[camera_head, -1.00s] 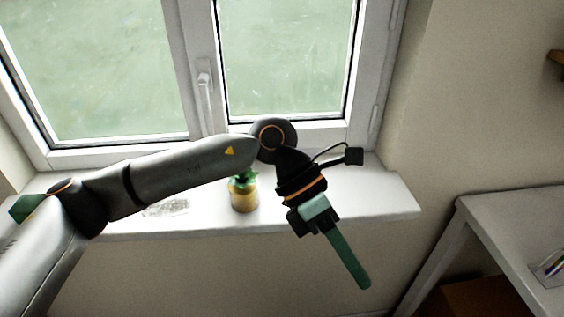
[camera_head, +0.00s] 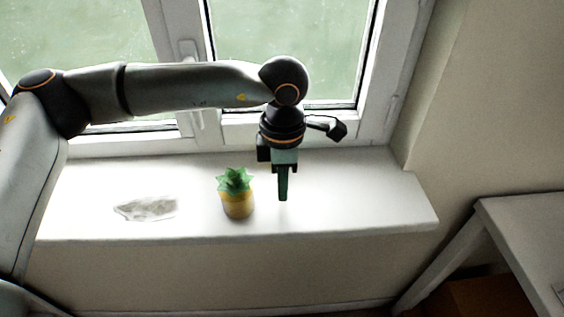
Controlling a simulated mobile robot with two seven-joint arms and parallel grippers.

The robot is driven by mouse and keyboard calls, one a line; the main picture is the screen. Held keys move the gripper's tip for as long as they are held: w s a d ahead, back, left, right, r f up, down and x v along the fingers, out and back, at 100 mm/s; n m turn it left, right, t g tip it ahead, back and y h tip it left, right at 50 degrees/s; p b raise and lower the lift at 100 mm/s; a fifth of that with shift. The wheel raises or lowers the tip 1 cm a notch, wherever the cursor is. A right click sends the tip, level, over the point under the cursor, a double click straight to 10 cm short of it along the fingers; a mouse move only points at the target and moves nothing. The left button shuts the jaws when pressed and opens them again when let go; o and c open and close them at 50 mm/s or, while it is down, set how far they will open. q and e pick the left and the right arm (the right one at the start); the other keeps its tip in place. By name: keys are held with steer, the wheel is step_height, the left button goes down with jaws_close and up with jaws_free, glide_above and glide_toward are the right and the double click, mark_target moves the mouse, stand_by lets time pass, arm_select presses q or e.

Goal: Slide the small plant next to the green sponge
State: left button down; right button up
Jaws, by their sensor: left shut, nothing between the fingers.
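The small plant (camera_head: 237,194) has spiky green leaves and a yellow pot. It stands upright on the white window sill (camera_head: 350,205), near the sill's front edge. My left gripper (camera_head: 283,198) is shut and empty, pointing down just to the right of the plant, with a gap between them. I cannot tell if its fingertips touch the sill. No green sponge shows clearly in this view. My right gripper is not in view.
A grey, flat, mottled patch (camera_head: 148,208) lies on the sill left of the plant. The window frame and its handle (camera_head: 190,55) stand behind. The sill's right part is clear. A white table (camera_head: 520,225) stands at the lower right.

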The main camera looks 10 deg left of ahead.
mark_target(262, 206)
arm_select(q)
step_height(262, 206, down, 2)
steer(key=shift+s+a+r+p, duration=0.1)
steer(key=shift+s+a+p, duration=0.15)
steer(key=shift+a, duration=0.4)
steer(key=shift+s+a+r+p, duration=0.1)
steer(key=shift+a+p, duration=0.25)
steer(key=shift+a, duration=0.25)
steer(key=shift+s+a, duration=0.15)
steer(key=shift+a, duration=0.4)
steer(key=shift+a+f, duration=0.1)
